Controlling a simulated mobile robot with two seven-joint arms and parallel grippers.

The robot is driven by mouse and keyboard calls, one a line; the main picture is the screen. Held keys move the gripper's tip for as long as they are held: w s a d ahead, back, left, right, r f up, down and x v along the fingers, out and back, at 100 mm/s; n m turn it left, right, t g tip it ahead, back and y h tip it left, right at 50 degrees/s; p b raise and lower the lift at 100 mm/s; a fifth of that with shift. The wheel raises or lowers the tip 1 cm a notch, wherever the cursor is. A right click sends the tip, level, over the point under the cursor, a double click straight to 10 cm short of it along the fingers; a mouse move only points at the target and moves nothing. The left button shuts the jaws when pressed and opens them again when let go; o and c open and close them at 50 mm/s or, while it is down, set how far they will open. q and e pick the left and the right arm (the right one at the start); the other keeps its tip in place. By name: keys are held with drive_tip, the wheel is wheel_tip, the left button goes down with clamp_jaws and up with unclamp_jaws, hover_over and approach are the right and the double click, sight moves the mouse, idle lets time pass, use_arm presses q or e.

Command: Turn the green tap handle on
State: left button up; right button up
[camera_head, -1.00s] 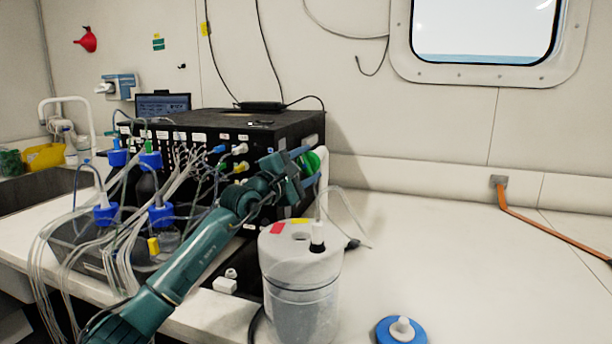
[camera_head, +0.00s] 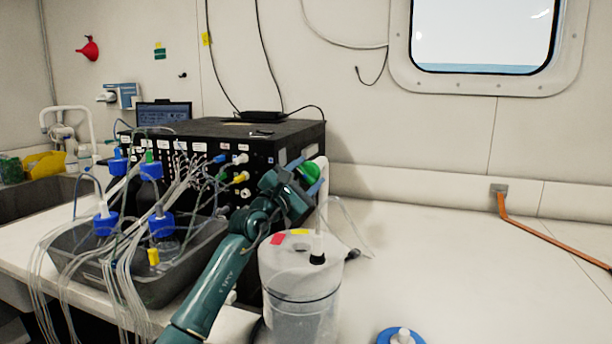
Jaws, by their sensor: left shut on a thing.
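The green tap handle (camera_head: 309,171) is at the front right of the black box, by a white upright pipe (camera_head: 322,208). My left gripper (camera_head: 311,176) is shut on the green handle, with its blue fingers on either side. The gripper and wrist hide part of the handle and its mount. My right gripper is not in view.
A clear lidded container (camera_head: 300,290) stands just below my left gripper. The black box (camera_head: 225,132) is behind the arm. A grey tray (camera_head: 190,270) with blue-capped bottles and many tubes is at left. The counter (camera_head: 440,250) at right is mostly clear.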

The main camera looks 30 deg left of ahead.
use_arm(q)
drive_tip(key=o, duration=1)
drive_tip(key=b+v, duration=0.1)
drive_tip(key=v, duration=1.2)
drive_tip(key=shift+s+b, duration=0.1)
drive_tip(key=shift+b, duration=0.2)
